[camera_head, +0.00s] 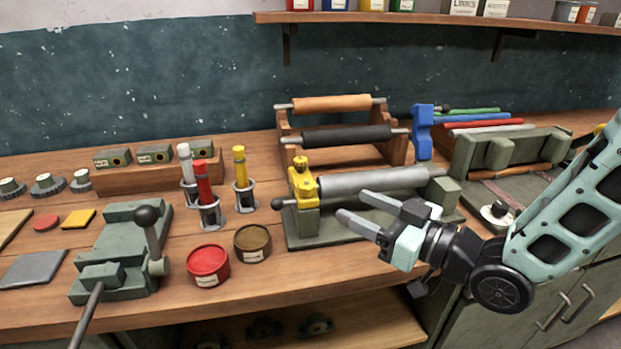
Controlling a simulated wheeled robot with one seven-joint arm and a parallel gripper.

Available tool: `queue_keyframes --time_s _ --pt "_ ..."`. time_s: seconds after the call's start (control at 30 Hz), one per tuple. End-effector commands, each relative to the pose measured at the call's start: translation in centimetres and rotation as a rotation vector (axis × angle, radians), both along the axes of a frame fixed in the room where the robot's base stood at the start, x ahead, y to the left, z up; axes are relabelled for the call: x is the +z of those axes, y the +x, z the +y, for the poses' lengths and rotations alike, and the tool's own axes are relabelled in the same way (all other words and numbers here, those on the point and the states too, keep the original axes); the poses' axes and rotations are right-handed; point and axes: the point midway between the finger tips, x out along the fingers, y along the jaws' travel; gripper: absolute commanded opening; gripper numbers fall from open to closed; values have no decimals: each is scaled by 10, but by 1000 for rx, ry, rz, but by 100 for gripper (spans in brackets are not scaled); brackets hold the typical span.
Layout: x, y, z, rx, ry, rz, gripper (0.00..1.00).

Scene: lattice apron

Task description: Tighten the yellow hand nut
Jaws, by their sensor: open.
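The yellow hand nut (301,164) sits on top of a yellow bracket (303,188) at the left end of a green roller fixture (305,238). My gripper (357,206) is to the right of the nut and lower in the picture, in front of the roller. Its two fingers point left, are apart, and hold nothing. The nut is in plain view, and nothing touches it. I cannot tell how tight it is.
Red, white and yellow tubes in holders (211,215) stand left of the fixture, with a red tin (208,265) and a brown tin (252,243) in front. A rack with rollers (290,130) stands behind. A green vise (125,245) is at left.

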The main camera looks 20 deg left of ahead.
Motion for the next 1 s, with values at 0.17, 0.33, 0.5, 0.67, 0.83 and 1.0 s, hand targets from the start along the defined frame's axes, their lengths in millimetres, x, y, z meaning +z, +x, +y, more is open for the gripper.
queue_keyframes --time_s 0.17,0.33,0.5,0.67,0.83,1.0 --pt "2 12 37 3 0 1 52" --pt "2 24 69 2 1 1 52" --pt "1 34 95 1 0 1 52" --pt "1 39 108 0 0 1 52" --pt "0 41 112 -1 -2 2 52" --pt "0 41 112 -1 -2 2 52"
